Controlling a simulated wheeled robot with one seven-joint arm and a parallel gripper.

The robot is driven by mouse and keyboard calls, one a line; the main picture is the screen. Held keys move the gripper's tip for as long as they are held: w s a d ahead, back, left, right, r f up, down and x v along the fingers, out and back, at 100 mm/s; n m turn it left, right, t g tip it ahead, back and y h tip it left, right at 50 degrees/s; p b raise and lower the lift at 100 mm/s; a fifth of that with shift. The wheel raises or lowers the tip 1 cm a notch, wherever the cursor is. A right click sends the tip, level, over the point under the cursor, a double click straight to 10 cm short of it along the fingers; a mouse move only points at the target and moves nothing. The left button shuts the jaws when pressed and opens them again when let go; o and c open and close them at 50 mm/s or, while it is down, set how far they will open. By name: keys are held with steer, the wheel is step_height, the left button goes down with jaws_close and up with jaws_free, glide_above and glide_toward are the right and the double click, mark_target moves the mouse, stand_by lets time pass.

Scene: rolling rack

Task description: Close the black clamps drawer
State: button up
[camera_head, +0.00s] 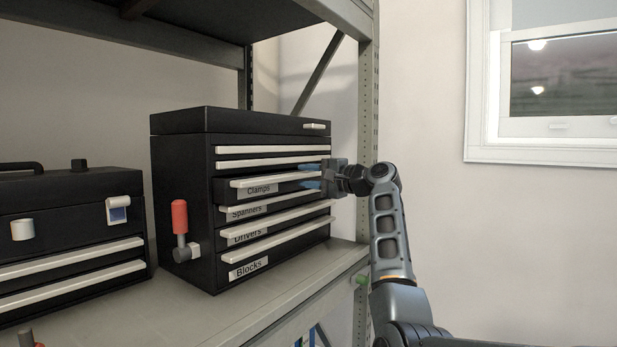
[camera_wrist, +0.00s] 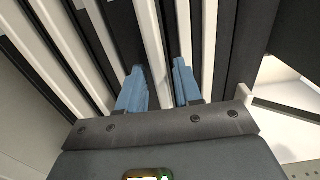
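The black clamps drawer (camera_head: 280,188), labelled "Clamps", is in the black tool chest (camera_head: 182,160) on the shelf in the head view. It stands out a little past the drawers above and below it. A white handle strip (camera_head: 262,181) runs along its front. My gripper (camera_head: 311,175) is at the right end of this drawer, with one blue finger above and one below the strip's level. In the wrist view my gripper (camera_wrist: 158,70) is open, with a white strip (camera_wrist: 152,45) between its fingers and gaps beside it. Contact cannot be told.
A red-handled tool (camera_head: 180,218) is on the chest's left side. A second, lower black chest (camera_head: 70,220) stands at the left. A rack post (camera_head: 368,110) rises close behind my gripper. The wall and window (camera_head: 560,80) are at the right.

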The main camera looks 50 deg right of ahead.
jaws_close()
stand_by(0.4)
